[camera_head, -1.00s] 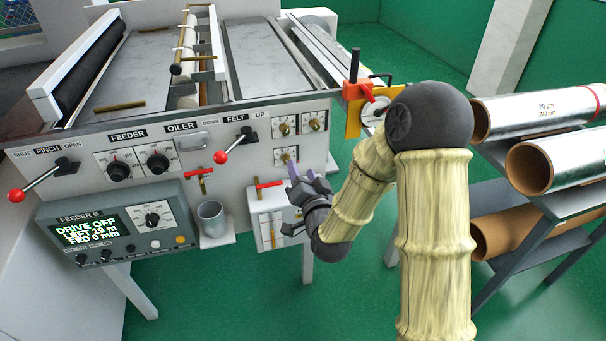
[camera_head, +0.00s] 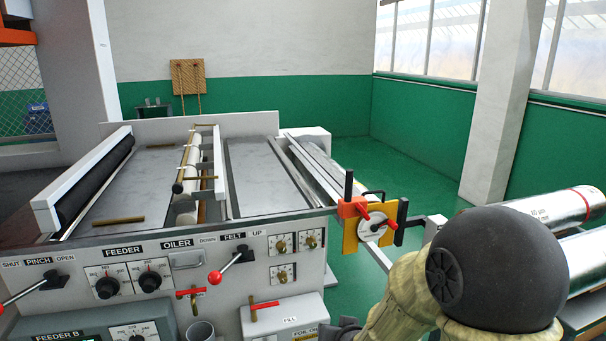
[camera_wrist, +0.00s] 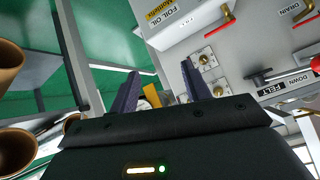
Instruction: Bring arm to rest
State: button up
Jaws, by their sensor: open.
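My arm, with a dark round joint and pale ribbed covers, is folded at the lower right of the head view. Only a dark bit of my gripper (camera_head: 345,330) shows there, at the bottom edge, in front of the machine's front panel (camera_head: 230,260). In the wrist view my gripper (camera_wrist: 160,90) has its two dark fingers apart, with nothing between them. Beyond the fingers are the front panel with brass knobs (camera_wrist: 205,60) and the white box labelled for foil oil (camera_wrist: 175,20), close by. I see no contact between the gripper and them.
The felt lever (camera_head: 232,262) with its red ball sticks out of the panel. A red-handled valve (camera_head: 263,306) is on the white box. A yellow plate with an orange clamp (camera_head: 352,207) stands at the machine's right corner. Foil rolls (camera_head: 560,208) lie on a rack at the right.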

jog(key=s+d+n+g+h, duration=0.1)
jog(key=s+d+g, duration=0.25)
jog(key=s, duration=0.35)
jog(key=s+d+g+h, duration=0.1)
jog(key=s+d+g, duration=0.25)
jog(key=s, duration=0.45)
jog(key=w+p+v, duration=0.2)
jog(key=p+v, duration=1)
jog(key=shift+w+d+r+p, duration=0.35)
jog(key=shift+w+d+r, duration=0.1)
jog(key=shift+r, duration=0.15)
dwell(0.6)
